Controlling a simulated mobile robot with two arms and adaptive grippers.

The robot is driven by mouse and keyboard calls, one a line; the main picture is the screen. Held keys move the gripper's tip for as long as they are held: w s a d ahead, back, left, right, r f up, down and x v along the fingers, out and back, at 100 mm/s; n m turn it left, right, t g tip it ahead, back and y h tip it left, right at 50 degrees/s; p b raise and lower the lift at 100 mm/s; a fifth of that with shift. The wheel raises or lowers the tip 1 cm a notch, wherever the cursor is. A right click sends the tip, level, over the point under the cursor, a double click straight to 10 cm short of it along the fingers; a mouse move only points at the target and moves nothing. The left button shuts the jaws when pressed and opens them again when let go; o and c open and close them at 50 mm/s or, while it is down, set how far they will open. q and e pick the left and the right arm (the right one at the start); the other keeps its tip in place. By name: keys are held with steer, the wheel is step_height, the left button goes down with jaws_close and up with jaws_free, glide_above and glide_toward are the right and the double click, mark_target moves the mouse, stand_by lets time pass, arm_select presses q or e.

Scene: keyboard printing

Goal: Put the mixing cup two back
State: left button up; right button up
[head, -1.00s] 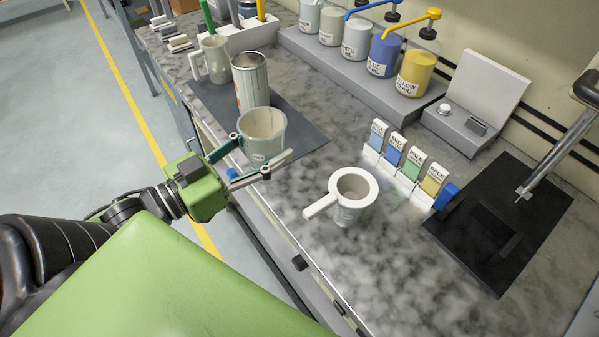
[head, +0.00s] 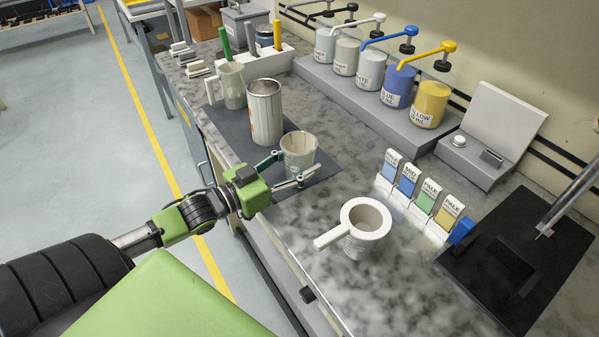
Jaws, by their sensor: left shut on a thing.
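A pale grey mixing cup (head: 300,156) with a smeared wall is held by my left gripper (head: 292,172). The gripper's fingers are shut around its near sides. The cup looks upright and shows over the near part of the dark mat (head: 283,184). I cannot tell whether its base touches the mat. Another grey cup with a handle (head: 232,86) stands at the far end of the mat, and a tall tin (head: 264,112) stands between the two. I cannot read a number on either cup. My right gripper is not in view.
A white-rimmed cup with a handle (head: 362,232) stands on the marble bench in front. Pump bottles (head: 397,86) line the back. A white holder with brushes (head: 262,62) is at the far left.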

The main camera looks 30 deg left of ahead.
mark_target(296, 174)
arm_select(q)
step_height(296, 174, down, 3)
steer(key=shift+w+f, duration=0.1)
steer(key=shift+w, duration=0.05)
steer(key=shift+f, duration=0.15)
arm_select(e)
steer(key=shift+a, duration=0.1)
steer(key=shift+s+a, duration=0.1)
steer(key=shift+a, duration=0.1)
arm_select(q)
steer(key=shift+f, duration=0.2)
steer(key=o, duration=1.6)
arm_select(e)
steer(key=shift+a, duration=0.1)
arm_select(q)
steer(key=shift+r, duration=0.25)
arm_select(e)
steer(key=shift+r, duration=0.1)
arm_select(q)
steer(key=shift+s+a+f, duration=0.1)
steer(key=shift+s+a, duration=0.1)
steer(key=shift+s, duration=0.25)
steer(key=v, duration=1.1)
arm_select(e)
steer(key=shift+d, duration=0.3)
